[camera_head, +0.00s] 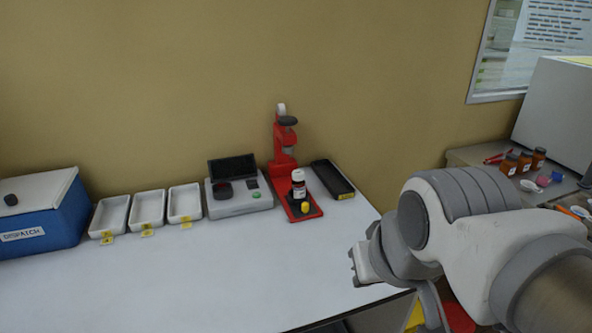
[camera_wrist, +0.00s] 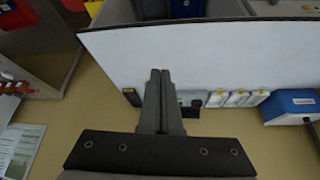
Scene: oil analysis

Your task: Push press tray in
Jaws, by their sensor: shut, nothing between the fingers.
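The red press (camera_head: 284,150) stands near the back of the white table, by the wall. A dark bottle with a white label and cap (camera_head: 298,184) stands upright at the tray. My gripper (camera_head: 354,265) is to the right and in front of the press, apart from it, over the table's right part. In the wrist view my gripper (camera_wrist: 160,72) has its two fingers together and empty. The press is mostly hidden behind the fingers there.
A black open tray (camera_head: 333,179) lies right of the press. A grey device (camera_head: 239,192) with a raised dark lid stands left of it. White trays (camera_head: 146,209) and a blue dispatch box (camera_head: 42,216) are further left. The table front is clear.

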